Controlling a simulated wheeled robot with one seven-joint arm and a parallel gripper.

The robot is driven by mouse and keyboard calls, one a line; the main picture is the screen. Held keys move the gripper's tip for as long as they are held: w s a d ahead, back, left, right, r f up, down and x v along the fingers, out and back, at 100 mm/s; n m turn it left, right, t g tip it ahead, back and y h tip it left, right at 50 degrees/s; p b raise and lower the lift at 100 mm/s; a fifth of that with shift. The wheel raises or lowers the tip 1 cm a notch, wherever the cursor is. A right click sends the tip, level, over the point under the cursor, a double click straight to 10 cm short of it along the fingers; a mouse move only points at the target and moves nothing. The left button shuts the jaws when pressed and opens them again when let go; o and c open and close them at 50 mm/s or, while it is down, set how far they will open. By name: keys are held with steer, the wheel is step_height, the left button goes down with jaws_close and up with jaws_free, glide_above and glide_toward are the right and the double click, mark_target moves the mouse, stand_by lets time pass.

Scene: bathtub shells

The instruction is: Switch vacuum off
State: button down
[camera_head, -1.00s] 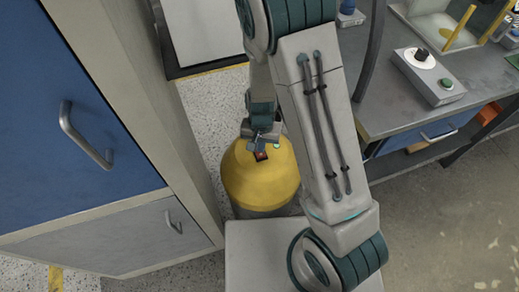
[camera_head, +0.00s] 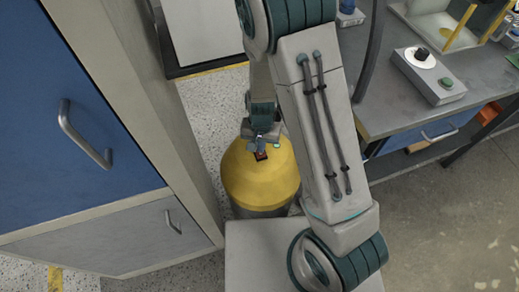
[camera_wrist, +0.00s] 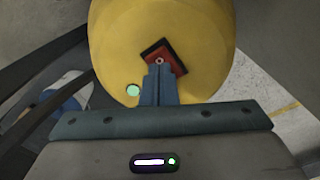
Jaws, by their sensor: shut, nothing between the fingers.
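The vacuum (camera_head: 258,185) is a yellow, dome-topped canister standing on the floor between the cabinet and the bench. A red rocker switch in a dark frame (camera_head: 261,155) sits on its top. In the wrist view the switch (camera_wrist: 173,55) shows just past my fingertips, tilted in the picture. A round pale green light (camera_wrist: 133,91) glows on the yellow top, left of my fingers. My gripper (camera_wrist: 159,65) is shut and empty, with its tips over the lower part of the switch. I cannot tell if they touch it.
A blue-and-grey cabinet (camera_head: 80,110) with metal handles stands close on the left. A grey workbench (camera_head: 400,110) on the right carries a control box with a green button (camera_head: 432,78). A hose (camera_head: 370,70) hangs by the bench edge. Open floor (camera_head: 440,230) lies at lower right.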

steer(key=shift+f+b, duration=0.8)
steer(key=shift+f, duration=0.25)
stand_by(0.4)
steer(key=shift+r+p, duration=2.95)
steer(key=shift+r, duration=0.65)
steer(key=s+d+r+n+t+y+p, duration=0.1)
steer(key=d+r, duration=0.2)
steer(key=r, duration=0.6)
steer(key=s+d+r+p, duration=0.1)
steer(key=s+d+r, duration=0.1)
steer(key=r, duration=0.6)
steer(key=s+d+r+n+t+h, duration=0.1)
steer(key=s+d+r, duration=0.6)
steer(key=s+r, duration=0.2)
step_height(320, 180, up, 2)
steer(key=shift+r+n+t+p, duration=0.2)
steer(key=shift+n+t+p, duration=0.1)
steer(key=shift+t+p, duration=0.1)
